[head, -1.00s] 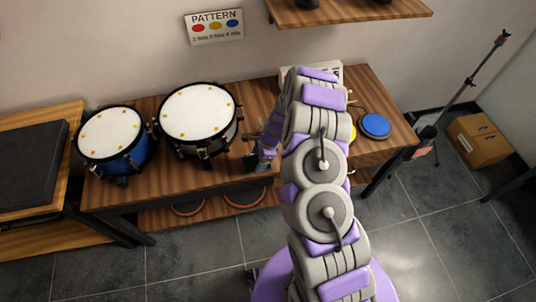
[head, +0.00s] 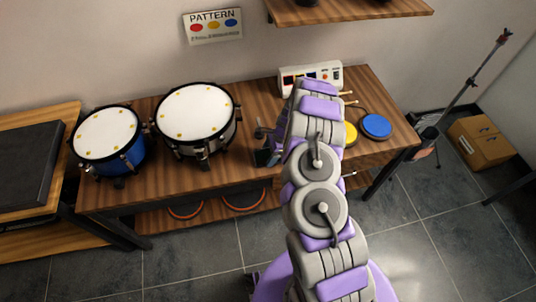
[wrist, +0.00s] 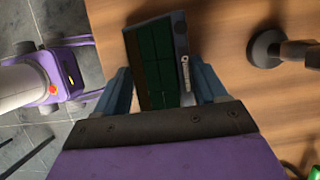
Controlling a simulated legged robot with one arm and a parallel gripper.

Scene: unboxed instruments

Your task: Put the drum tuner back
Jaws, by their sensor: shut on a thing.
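The drum tuner (wrist: 158,62) is a dark flat box with a dark green grid-like face, held between the two blue-grey fingers of my gripper (wrist: 163,84) in the wrist view. It is slightly tilted there, over the wooden table top. In the head view my gripper (head: 266,146) is at the table's front part, right of the white drum, with the dark tuner (head: 266,158) small at its lower end. I cannot tell whether the tuner touches the table.
A blue drum (head: 108,140) and a larger white drum (head: 197,118) stand on the table's left half. A control box (head: 311,76) is at the back, behind my arm. A blue pad (head: 376,125) lies at the right. A dark round-based thing (wrist: 266,48) stands beside the tuner.

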